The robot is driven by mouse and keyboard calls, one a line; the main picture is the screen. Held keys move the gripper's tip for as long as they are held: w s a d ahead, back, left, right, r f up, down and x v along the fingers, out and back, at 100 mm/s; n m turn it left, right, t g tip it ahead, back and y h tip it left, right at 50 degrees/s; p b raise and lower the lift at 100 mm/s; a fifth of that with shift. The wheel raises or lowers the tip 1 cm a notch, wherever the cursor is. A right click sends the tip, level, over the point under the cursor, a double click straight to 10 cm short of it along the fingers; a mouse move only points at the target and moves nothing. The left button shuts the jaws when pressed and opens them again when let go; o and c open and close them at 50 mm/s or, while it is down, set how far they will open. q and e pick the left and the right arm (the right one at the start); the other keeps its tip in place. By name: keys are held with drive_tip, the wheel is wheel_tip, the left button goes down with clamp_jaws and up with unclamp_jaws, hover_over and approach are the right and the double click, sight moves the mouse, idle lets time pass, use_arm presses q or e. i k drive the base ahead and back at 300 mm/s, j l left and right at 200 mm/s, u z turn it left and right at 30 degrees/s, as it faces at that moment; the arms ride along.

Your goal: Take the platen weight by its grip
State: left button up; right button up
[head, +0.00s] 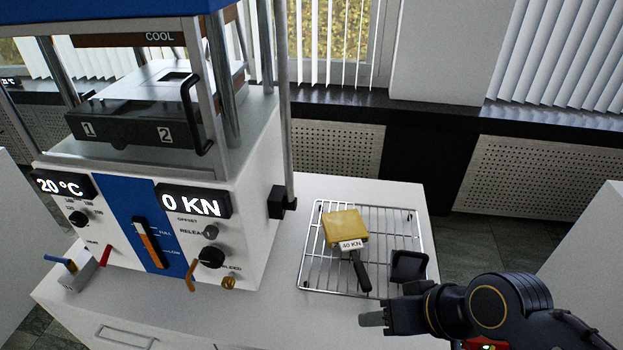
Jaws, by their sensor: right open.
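The platen weight (345,227) is a yellow square block with a white "40 KN" label on its near side. It lies on a wire rack on the white bench, right of the press. Its black grip (360,270) sticks out from the block toward the near side of the rack. My right gripper (388,293) comes in from the lower right, with its fingers apart and nothing between them. It is just right of the grip's near end and appears apart from it. My left gripper is not in view.
The wire rack (315,268) sits near the bench's right edge. The press (255,185) stands left of it, with a black-handled plate box (130,125), posts and front knobs. A small block with coloured levers (78,275) is at the front left. Bench space in front of the rack is clear.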

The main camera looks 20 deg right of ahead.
sight(406, 266)
drive_tip(key=z, duration=1.45)
drive_tip(key=k+l+u, duration=0.1)
drive_tip(key=k+l, duration=0.15)
drive_tip(key=l, duration=0.25)
drive_tip(key=k+l+u, duration=0.15)
drive_tip(key=k+l, duration=0.15)
drive_tip(key=l, duration=0.15)
drive_tip(key=i+l+u, duration=0.1)
drive_tip(key=l, duration=0.3)
drive_tip(key=i+l+u, duration=0.15)
drive_tip(key=l, duration=0.3)
drive_tip(key=i+l+u, duration=0.1)
drive_tip(key=l, duration=0.3)
drive_tip(key=i+l, duration=0.2)
drive_tip(key=i, duration=0.15)
drive_tip(key=i+l+u, duration=0.15)
drive_tip(key=i, duration=0.2)
